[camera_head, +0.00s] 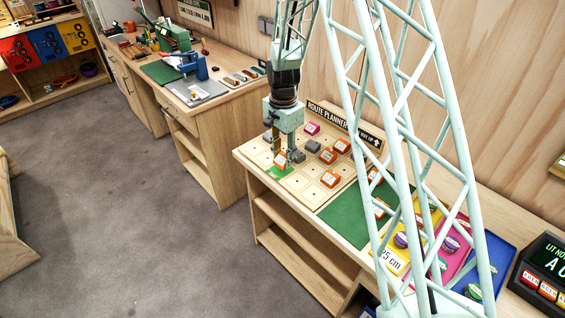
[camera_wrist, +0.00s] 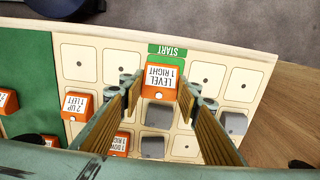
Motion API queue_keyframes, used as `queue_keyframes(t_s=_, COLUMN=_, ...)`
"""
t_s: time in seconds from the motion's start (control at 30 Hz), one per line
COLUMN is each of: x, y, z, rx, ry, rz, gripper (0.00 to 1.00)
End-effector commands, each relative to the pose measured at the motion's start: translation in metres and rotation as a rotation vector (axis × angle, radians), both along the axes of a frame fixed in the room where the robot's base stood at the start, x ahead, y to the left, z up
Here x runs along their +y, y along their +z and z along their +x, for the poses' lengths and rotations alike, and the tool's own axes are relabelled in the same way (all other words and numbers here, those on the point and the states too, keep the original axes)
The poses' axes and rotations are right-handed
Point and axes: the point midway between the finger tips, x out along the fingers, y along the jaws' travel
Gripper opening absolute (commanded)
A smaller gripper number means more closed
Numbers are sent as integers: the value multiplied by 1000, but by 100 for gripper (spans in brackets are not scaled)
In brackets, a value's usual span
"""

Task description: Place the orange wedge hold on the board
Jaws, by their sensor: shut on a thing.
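My gripper (camera_head: 281,158) points down over the near left end of the route planner board (camera_head: 300,181). In the wrist view its fingers (camera_wrist: 160,90) stand on both sides of an orange wedge hold (camera_wrist: 162,77) lettered "LEVEL 1 RIGHT", and are shut on it. In the head view this orange wedge (camera_head: 280,161) is low between the fingers, beside the green START patch (camera_head: 279,172). In the wrist view the START strip (camera_wrist: 168,50) lies just beyond the wedge. I cannot tell whether its underside touches the board.
Other orange wedges (camera_head: 330,179) (camera_wrist: 77,104), grey blocks (camera_head: 312,145) (camera_wrist: 234,122) and a pink block (camera_head: 311,128) stand on the board. A green mat (camera_head: 345,213) and coloured trays (camera_head: 402,257) lie to the right. A "ROUTE PLANNER" sign (camera_head: 345,123) stands behind.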

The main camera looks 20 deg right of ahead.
Motion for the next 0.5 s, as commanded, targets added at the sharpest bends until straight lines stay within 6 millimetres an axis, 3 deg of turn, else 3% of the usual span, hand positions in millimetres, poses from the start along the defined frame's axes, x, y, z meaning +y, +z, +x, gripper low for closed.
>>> queue_keyframes(t_s=0.2, x=1, y=-1, z=10, rx=0, ry=0, rz=0, gripper=20)
queue_keyframes(t_s=0.5, x=1, y=-31, z=8, rx=2, ry=0, rz=0, gripper=20)
